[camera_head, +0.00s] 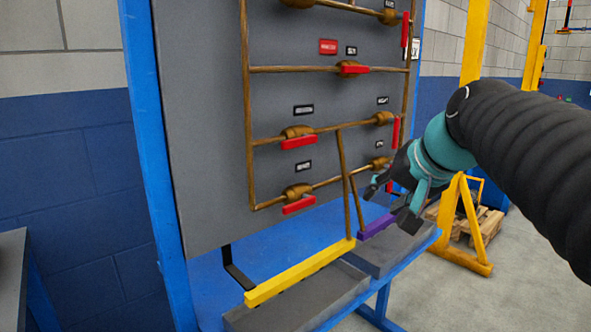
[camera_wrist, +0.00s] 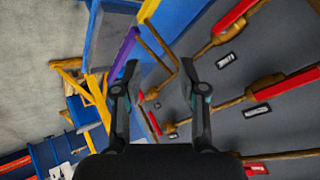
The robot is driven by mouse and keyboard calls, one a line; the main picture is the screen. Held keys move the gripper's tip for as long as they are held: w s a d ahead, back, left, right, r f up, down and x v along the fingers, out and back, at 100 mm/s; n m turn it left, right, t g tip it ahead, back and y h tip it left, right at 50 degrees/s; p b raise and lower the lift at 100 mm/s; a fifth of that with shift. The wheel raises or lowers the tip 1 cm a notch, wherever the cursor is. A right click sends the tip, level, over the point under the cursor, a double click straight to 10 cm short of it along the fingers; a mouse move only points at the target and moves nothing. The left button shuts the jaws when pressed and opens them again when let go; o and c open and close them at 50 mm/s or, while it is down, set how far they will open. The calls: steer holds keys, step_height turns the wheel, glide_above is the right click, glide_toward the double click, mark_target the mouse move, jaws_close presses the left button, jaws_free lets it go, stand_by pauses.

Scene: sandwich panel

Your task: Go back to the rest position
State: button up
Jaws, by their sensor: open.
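My gripper (camera_head: 391,205) is at the right of the panel's lower part in the head view, with its fingers apart and nothing between them. In the wrist view my gripper (camera_wrist: 160,80) shows two dark fingers spread open. The grey panel (camera_head: 215,130) stands upright in a blue frame (camera_head: 150,130). It carries brown pipes with several red-handled valves, one being a middle valve (camera_head: 352,69). A yellow bar (camera_head: 300,272) and a purple bar (camera_head: 377,226) sit at the lower ends of two brown pipes. I cannot tell whether my gripper touches the panel.
Grey trays (camera_head: 290,306) lie on the blue shelf below the panel. A yellow stand (camera_head: 462,225) and a wooden pallet (camera_head: 484,226) are on the floor at the right. Open grey floor (camera_head: 440,300) shows at the lower right. A block wall (camera_head: 70,180) is at the left.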

steer(key=s+f+n+g+h, duration=0.2)
steer(key=s+f+n, duration=0.2)
steer(key=s+f, duration=1.3)
steer(key=shift+s+d+f+g+h, duration=0.2)
steer(key=shift+s+f+g+h, duration=0.2)
steer(key=shift+f, duration=1.95)
